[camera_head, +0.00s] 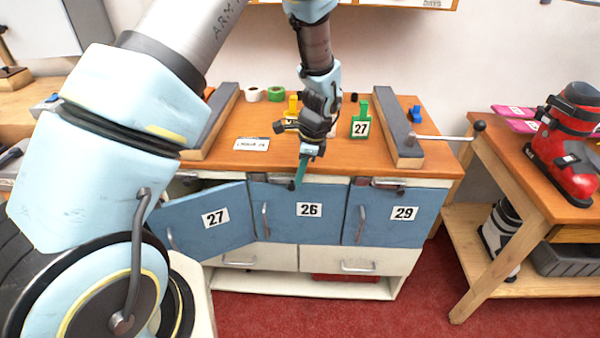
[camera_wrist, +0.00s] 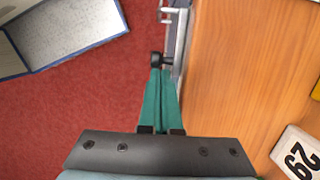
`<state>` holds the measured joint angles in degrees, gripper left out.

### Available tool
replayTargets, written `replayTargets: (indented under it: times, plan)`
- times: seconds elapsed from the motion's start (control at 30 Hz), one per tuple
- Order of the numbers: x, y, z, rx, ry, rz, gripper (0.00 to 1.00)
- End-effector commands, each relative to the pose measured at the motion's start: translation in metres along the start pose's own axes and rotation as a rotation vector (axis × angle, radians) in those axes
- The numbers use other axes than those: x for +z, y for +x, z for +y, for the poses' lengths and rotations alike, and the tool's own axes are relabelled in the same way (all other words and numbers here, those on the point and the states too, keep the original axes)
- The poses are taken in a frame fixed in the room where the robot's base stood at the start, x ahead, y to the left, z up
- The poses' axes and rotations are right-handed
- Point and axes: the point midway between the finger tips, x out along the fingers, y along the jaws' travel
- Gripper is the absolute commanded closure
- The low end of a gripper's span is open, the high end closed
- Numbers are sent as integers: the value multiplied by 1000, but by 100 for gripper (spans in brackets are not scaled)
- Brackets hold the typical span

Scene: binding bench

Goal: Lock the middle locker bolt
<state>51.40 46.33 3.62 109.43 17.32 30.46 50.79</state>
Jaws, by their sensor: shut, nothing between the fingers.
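The middle locker has a closed blue door marked 26 (camera_head: 309,226). My gripper (camera_head: 298,180), with green fingers, is shut and empty and points down at the top edge of this door. In the wrist view the fingertips (camera_wrist: 161,75) are right beside a black knob (camera_wrist: 157,58), seeming to touch or nearly touch it; I cannot tell which. A metal bolt bar (camera_wrist: 176,38) runs along the bench front beyond the knob. My fingers partly hide the middle bolt in the head view, so its position is unclear.
The left door, marked 27 (camera_head: 214,217), hangs open; it also shows in the wrist view (camera_wrist: 68,30). The right door, marked 29 (camera_head: 404,214), is closed. A green 27 stand (camera_head: 361,122), a white card (camera_head: 251,144) and tape rolls (camera_head: 276,94) are on the bench top.

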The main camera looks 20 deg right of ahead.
Motion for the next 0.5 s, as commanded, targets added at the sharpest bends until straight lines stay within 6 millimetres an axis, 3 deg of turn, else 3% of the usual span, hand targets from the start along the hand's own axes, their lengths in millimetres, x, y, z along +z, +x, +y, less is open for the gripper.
replayTargets:
  times: [0.23, 0.5]
  plan:
    - [2, 1, 0, 0, -2, 0, 100]
    - [44, 10, 0, 2, -4, 0, 100]
